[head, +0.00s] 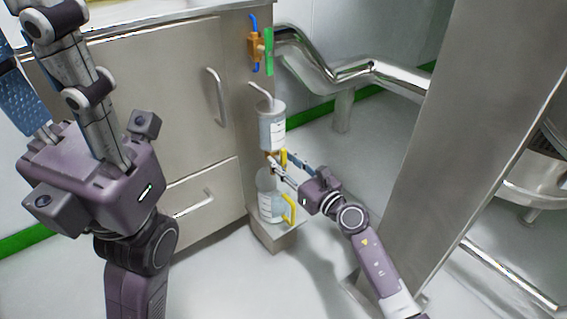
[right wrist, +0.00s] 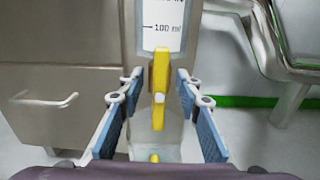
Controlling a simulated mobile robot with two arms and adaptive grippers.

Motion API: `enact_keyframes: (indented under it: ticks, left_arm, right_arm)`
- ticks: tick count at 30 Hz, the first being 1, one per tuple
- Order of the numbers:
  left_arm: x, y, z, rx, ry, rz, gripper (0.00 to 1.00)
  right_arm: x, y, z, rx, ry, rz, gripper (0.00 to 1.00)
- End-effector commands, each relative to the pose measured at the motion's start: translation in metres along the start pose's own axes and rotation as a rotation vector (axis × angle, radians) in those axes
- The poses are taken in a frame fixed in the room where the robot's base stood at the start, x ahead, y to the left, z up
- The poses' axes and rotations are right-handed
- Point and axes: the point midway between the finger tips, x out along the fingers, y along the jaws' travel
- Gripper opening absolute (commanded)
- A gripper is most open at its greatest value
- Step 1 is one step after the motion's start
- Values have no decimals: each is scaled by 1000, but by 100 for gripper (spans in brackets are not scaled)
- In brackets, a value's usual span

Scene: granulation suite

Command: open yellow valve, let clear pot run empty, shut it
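The clear pot (head: 272,128), with a white label, is mounted on the cabinet's side; its lower label reads 100 ml in the right wrist view (right wrist: 166,30). I cannot make out its liquid level. The yellow valve (right wrist: 160,72) is under it, its handle upright in the right wrist view. My right gripper (right wrist: 160,92) is open, one blue-padded finger on each side of the handle, with gaps showing. In the head view, my right gripper (head: 286,165) partly covers the valve. A clear jug (head: 268,198) with a yellow handle stands below. My left gripper (head: 60,85) is partly cut off.
The jug stands on a small ledge (head: 272,238). A steel cabinet (head: 150,80) with handles is at left. A blue, orange and green valve fitting (head: 259,45) is above the pot. A bent steel pipe (head: 370,72) runs behind. A large steel panel (head: 445,150) stands close at right.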

Motion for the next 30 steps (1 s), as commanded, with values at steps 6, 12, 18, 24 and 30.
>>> enact_keyframes:
  ticks: [6, 12, 18, 24, 30]
  left_arm:
    - [0, 0, 0, 0, 0, 0, 40]
    - [0, 0, 0, -1, 0, 0, 40]
    - [0, 0, 0, -1, 0, 0, 40]
    - [3, -1, 0, -1, -1, -2, 40]
    - [2, -3, 3, -4, -16, -13, 40]
  right_arm:
    - [0, 0, 0, 1, 0, 0, 24]
    - [0, 0, 0, 1, 0, 0, 2]
    - [0, 0, 0, 2, 0, 0, 0]
    - [0, 0, 1, 37, 0, 0, 0]
    - [-1, -2, 2, 141, 2, -1, 0]
